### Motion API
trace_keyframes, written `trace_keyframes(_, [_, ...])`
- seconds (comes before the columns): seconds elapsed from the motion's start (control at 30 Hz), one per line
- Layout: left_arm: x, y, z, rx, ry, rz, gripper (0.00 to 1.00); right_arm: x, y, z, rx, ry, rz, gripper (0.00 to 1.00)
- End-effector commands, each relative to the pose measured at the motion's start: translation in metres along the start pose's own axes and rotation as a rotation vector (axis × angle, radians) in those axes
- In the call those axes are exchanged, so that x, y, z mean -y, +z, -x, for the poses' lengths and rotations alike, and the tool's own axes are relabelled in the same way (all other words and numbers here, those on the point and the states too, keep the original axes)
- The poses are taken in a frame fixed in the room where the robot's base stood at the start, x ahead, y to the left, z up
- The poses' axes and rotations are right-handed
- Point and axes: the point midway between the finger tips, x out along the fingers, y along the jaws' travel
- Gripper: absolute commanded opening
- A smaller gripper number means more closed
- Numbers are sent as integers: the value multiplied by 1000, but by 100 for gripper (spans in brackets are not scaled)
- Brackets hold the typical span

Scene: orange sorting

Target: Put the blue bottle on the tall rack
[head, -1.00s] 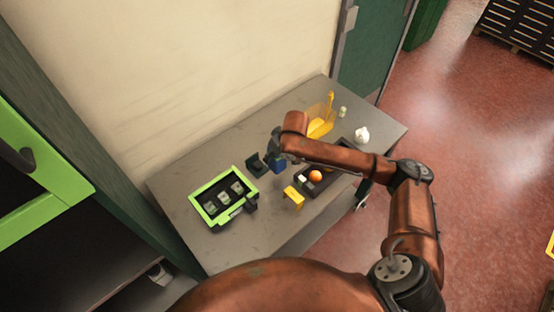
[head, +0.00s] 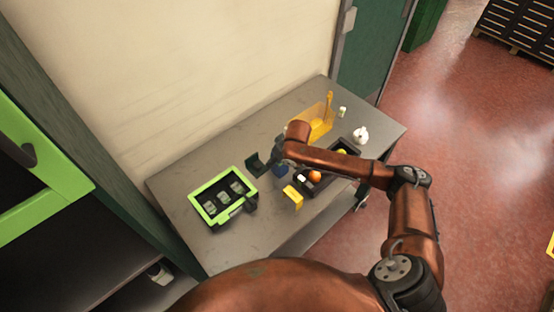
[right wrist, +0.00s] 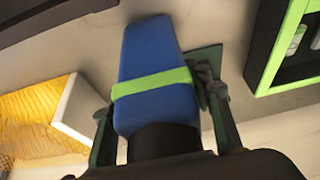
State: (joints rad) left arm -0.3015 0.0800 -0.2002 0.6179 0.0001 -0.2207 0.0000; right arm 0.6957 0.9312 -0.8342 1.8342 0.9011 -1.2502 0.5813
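The blue bottle (head: 280,170) stands on the grey table in the head view, partly hidden by my right gripper (head: 278,152). In the right wrist view the bottle (right wrist: 155,70) has a green band and a black neck end nearest the gripper. The fingers of my right gripper (right wrist: 163,115) are on either side of it, with narrow gaps that look unclosed. A yellow rack with a tall upright (head: 320,120) stands at the back of the table; I cannot tell for sure that it is the tall rack. My left gripper is not in view.
A dark green stand (head: 256,164) is close left of the bottle. A green-rimmed tray (head: 196,201) lies farther left. A small yellow stand (head: 293,197) and a dark tray (head: 322,185) with an orange (head: 315,176) are to the right. A white object (head: 361,135) sits near the right end.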

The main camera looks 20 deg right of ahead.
Motion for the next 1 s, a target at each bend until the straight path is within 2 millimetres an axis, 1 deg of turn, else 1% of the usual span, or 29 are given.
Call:
trace_keyframes(0.03, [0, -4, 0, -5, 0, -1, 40, 0, 0, 0, 0, 0, 0, 51])
trace_keyframes(0.17, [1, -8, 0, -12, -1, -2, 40, 0, 0, 0, 0, 0, 0, 59])
trace_keyframes(0.43, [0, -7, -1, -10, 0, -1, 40, 0, -1, 1, -1, 1, 0, 59])
trace_keyframes(0.53, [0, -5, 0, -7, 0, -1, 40, -1, -1, 8, -1, 2, 1, 59])
trace_keyframes(0.67, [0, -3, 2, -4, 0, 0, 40, -1, -1, 28, -2, 1, 1, 59])
trace_keyframes(0.9, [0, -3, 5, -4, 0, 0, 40, 0, -2, 80, -2, 2, 2, 59])
trace_keyframes(1.0, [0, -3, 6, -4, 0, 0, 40, 0, -2, 98, -2, 2, 1, 59])
